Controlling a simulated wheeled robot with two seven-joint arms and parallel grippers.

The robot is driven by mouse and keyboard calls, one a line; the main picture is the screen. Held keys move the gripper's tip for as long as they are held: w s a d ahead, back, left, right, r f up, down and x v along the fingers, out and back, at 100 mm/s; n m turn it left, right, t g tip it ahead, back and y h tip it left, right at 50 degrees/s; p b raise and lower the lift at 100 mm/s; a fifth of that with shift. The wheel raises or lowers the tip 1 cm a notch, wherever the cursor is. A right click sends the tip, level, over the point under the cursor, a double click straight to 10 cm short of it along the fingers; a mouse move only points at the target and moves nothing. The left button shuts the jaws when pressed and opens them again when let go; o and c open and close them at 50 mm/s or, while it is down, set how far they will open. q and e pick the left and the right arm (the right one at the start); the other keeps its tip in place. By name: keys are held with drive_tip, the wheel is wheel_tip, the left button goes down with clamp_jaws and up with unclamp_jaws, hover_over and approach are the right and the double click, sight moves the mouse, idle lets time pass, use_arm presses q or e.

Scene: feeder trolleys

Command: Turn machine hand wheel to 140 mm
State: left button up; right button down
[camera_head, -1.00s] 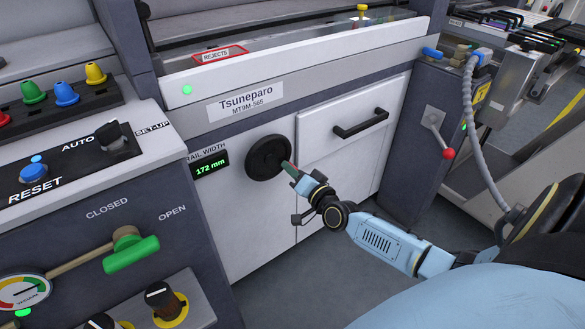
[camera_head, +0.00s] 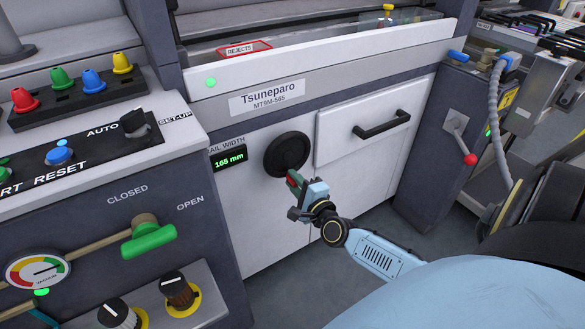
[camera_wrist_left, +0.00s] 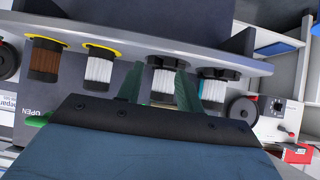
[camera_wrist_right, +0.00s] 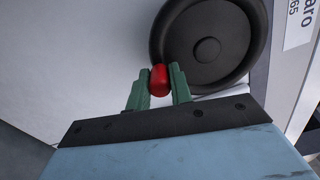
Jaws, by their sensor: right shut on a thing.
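The black round hand wheel (camera_head: 287,154) is on the white front panel of the machine. The green rail width display (camera_head: 229,160) beside it reads 165 mm. My right gripper (camera_head: 294,180) is at the wheel's lower rim. In the right wrist view, its green fingers are shut on the wheel's red handle (camera_wrist_right: 159,80), with the black wheel (camera_wrist_right: 208,46) just behind. My left gripper (camera_wrist_left: 158,88) shows only in the left wrist view. Its fingers are apart with nothing seen held between them, near a row of knobs.
A drawer with a black handle (camera_head: 382,125) is right of the wheel. A control panel with a green lever (camera_head: 148,238), a gauge (camera_head: 38,270) and knobs stands at the left. A red-tipped lever (camera_head: 470,159) is at the right. Open floor lies below.

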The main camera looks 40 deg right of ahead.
sight(278, 176)
drive_tip(key=m, duration=0.1)
drive_tip(key=a+m, duration=0.1)
drive_tip(key=m, duration=0.1)
drive_tip(key=a+m, duration=0.1)
drive_tip(key=shift+w+a+r+m, duration=0.15)
drive_tip(key=shift+a+r+m, duration=0.15)
drive_tip(key=shift+m, duration=0.1)
use_arm(q)
drive_tip(key=shift+w+d+r+t, duration=0.15)
drive_tip(key=shift+w+r+t, duration=0.15)
drive_tip(key=shift+w+r, duration=0.15)
use_arm(e)
drive_tip(key=shift+w+a+r+m, duration=0.1)
drive_tip(key=shift+a+r+m, duration=0.2)
drive_tip(key=shift+m, duration=0.4)
use_arm(q)
drive_tip(key=shift+s+f, duration=0.15)
use_arm(e)
drive_tip(key=c, duration=1.3)
unclamp_jaws()
drive_tip(key=shift+o, duration=0.2)
